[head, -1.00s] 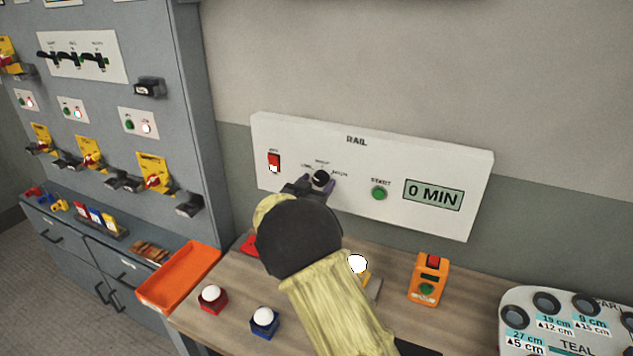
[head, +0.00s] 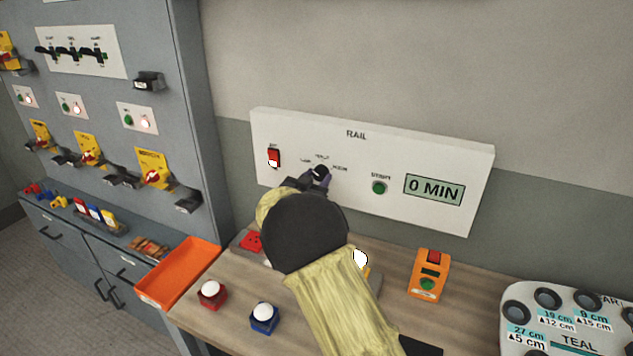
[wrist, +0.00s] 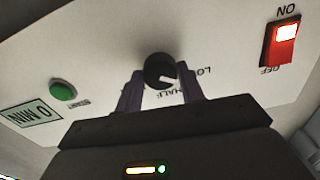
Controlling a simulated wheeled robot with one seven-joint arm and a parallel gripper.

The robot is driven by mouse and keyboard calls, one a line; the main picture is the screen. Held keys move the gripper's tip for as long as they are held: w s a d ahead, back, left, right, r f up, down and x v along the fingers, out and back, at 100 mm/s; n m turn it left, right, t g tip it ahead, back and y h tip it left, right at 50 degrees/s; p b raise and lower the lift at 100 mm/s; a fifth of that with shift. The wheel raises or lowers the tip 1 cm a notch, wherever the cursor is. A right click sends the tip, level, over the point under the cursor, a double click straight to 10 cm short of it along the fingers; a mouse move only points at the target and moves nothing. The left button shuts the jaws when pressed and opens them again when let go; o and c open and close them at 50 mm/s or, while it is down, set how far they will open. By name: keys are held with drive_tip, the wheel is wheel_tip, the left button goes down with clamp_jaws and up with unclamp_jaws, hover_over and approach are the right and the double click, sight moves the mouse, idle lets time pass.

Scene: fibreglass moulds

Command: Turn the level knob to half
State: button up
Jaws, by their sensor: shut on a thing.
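The level knob (wrist: 160,69) is round and black with a pale pointer mark, and sits on the white RAIL panel (head: 400,155). In the wrist view, which is upside down, the labels LO… and HALF show beside it; a third label is hidden. The mark seems to point toward the side of LO… and HALF; I cannot tell exactly which. My gripper (wrist: 161,84) is shut on the knob, one purple finger on each side. In the head view the knob (head: 320,172) shows just above my gripper (head: 312,182).
On the panel are a lit red rocker switch (head: 273,157), a green button (head: 379,187) and a display reading 0 MIN (head: 434,190). Below, the bench holds an orange tray (head: 180,272), red and blue button boxes, and an orange box (head: 428,274).

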drive_tip(key=m+b, duration=0.1)
drive_tip(key=b, duration=0.1)
drive_tip(key=m+b, duration=0.4)
drive_tip(key=shift+f+b, duration=0.25)
drive_tip(key=shift+b, duration=0.05)
drive_tip(key=m+b, duration=0.4)
drive_tip(key=shift+m, duration=0.3)
drive_tip(key=shift+r+m+b, duration=0.2)
drive_tip(key=shift+m+b, duration=0.5)
drive_tip(key=shift+b, duration=0.05)
drive_tip(key=o, duration=1)
drive_tip(key=shift+c, duration=0.2)
drive_tip(key=shift+s, duration=0.1)
drive_tip(key=b+v, duration=0.2)
drive_tip(key=v, duration=1.5)
